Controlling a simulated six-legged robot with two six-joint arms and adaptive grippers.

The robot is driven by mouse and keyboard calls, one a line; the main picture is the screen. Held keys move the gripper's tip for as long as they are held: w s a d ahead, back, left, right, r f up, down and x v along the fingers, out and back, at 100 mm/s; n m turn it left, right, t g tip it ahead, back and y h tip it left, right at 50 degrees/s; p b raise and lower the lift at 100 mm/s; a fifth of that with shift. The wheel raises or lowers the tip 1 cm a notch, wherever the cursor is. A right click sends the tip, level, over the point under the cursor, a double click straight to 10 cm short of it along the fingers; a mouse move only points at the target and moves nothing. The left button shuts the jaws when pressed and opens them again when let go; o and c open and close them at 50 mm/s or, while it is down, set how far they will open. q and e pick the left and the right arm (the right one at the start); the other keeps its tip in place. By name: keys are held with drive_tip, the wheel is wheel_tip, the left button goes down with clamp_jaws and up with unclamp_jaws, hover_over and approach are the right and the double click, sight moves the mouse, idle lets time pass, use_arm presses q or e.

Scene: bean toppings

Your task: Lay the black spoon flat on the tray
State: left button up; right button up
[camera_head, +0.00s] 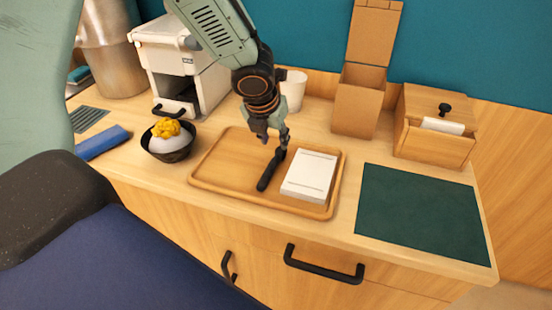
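The black spoon (267,175) is on the wooden tray (217,165), left of a white rectangular block (309,175). It lies slanted, its near end toward the tray's front edge. It looks flat on the tray, but its far end is partly hidden by my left gripper. My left gripper (274,142) points down over the tray, right at the spoon's far end. Its fingertips look apart, one on each side of a small gap; whether they touch the spoon is unclear. My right gripper is not in view.
A dark bowl with yellow topping (169,147) stands left of the tray. A white machine (178,65) and a white cup (293,90) stand behind. A cardboard dispenser (357,105) and wooden box (433,140) are at the back right. The dark green mat (420,213) is empty.

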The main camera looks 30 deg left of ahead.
sight(278, 150)
use_arm(q)
drive_tip(key=shift+x, duration=0.85)
drive_tip(key=b+x, duration=0.2)
drive_tip(key=x, duration=0.3)
drive_tip(key=shift+w+f, duration=0.2)
drive_tip(key=shift+s+r, duration=0.1)
drive_tip(key=shift+d, duration=0.1)
drive_tip(key=shift+c, duration=0.4)
drive_tip(key=c, duration=0.6)
wheel_tip(278, 150, up, 8)
drive_tip(key=p, duration=0.6)
drive_tip(key=shift+r, duration=0.1)
drive_tip(key=shift+r+p, duration=0.55)
drive_tip(key=shift+r, duration=0.3)
